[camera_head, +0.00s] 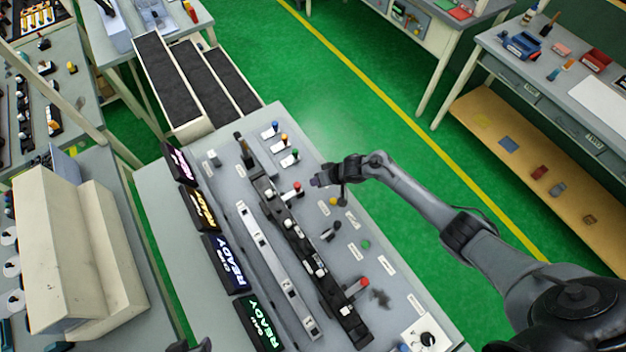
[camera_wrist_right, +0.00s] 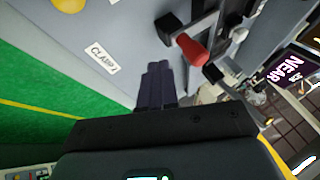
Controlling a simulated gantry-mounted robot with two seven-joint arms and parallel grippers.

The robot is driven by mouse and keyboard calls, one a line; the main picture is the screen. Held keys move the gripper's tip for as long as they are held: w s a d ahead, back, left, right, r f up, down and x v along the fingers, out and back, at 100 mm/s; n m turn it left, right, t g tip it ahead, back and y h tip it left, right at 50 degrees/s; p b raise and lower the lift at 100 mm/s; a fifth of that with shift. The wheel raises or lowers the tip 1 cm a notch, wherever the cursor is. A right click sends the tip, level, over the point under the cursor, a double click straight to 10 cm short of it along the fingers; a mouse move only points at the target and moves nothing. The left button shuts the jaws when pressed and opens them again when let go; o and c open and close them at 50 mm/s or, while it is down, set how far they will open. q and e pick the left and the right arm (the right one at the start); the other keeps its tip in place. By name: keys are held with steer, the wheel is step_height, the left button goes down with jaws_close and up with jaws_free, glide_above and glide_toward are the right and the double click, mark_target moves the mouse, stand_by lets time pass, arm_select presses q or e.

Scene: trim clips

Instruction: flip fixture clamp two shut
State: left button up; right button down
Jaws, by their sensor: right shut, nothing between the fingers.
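The dark fixture rail (camera_head: 290,232) runs along the grey bench. A red-tipped clamp handle (camera_head: 292,190) is at its far part; another red-tipped handle (camera_head: 357,287) is at its near end. A dark lever (camera_head: 330,232) stands between them. I cannot read which is clamp two. My right gripper (camera_head: 318,181) is shut and empty just right of the far red handle. In the right wrist view its closed fingers (camera_wrist_right: 158,85) are beside a red handle (camera_wrist_right: 190,48), apart from it, near a label starting "CLAMP" (camera_wrist_right: 102,57). A dark shape at the head view's bottom edge may be my left gripper (camera_head: 190,346).
A pale slotted bar (camera_head: 275,270) lies left of the rail. Lit display signs (camera_head: 222,265) line the bench's left side. Blue, orange and green-tipped levers (camera_head: 282,142) stand at the far end. Yellow and green buttons (camera_head: 365,244) are on the right. The green floor beyond is clear.

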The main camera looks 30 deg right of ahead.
steer(key=v, duration=1)
steer(key=shift+d, duration=0.35)
steer(key=shift+s, duration=0.1)
